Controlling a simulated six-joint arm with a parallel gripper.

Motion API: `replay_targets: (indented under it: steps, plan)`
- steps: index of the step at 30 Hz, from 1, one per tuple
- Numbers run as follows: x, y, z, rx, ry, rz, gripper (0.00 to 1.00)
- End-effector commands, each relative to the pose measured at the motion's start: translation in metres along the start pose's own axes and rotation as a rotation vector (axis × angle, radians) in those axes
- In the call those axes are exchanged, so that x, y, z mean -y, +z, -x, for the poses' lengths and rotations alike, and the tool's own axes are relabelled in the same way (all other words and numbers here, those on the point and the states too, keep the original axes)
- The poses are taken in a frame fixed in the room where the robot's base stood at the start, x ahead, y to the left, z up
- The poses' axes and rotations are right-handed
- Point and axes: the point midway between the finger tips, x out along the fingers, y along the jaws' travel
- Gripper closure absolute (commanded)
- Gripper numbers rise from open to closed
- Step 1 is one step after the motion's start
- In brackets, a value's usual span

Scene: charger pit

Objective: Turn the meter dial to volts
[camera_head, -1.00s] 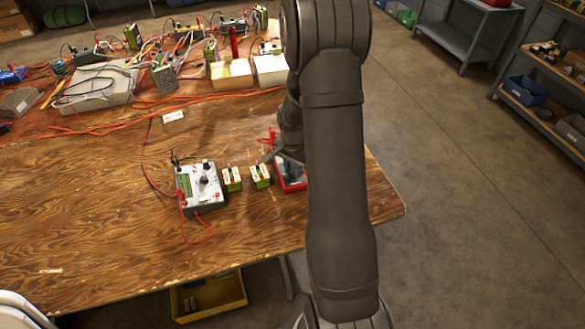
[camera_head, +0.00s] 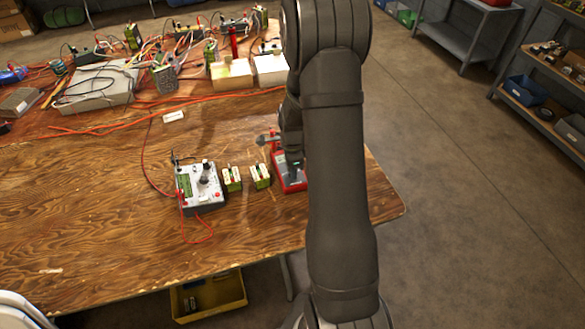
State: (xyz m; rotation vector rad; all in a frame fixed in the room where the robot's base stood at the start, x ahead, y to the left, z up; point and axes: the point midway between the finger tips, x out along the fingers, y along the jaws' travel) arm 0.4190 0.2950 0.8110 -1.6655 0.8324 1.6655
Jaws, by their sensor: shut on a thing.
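The meter (camera_head: 202,188) is a light grey box on the wooden table, left of my arm. It has a green display (camera_head: 185,186) and a dial (camera_head: 203,181) on its top face; the dial's setting is too small to read. My gripper (camera_head: 293,166) is right of the meter, at the red device (camera_head: 293,184), apart from the dial. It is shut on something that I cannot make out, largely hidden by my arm. A grey, knob-like part (camera_head: 264,140) sticks out to the left there, beside a red upright part (camera_head: 275,134).
Two green-and-white blocks (camera_head: 232,179) (camera_head: 260,176) stand between the meter and the red device. A red lead (camera_head: 197,238) loops in front of the meter. Cables and boxes (camera_head: 95,84) crowd the table's back. The left front of the table is clear.

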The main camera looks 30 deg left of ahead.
Motion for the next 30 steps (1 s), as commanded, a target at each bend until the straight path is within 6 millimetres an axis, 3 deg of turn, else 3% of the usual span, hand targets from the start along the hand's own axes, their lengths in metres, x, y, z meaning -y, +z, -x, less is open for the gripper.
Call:
replay_targets:
  steps: [9, 24, 25, 28, 30]
  plan:
    - [0.0001, -0.0003, 0.0001, 0.000, 0.000, -0.105, 1.00]
    - [0.0000, -0.0002, 0.0000, 0.000, 0.000, -0.121, 1.00]
    - [0.0000, -0.0002, 0.0000, 0.000, 0.000, -0.121, 0.73]
    - [0.0000, -0.0002, 0.0000, 0.000, 0.000, -0.121, 0.54]
    - [0.0000, -0.0001, 0.0000, 0.000, 0.000, -0.120, 0.54]
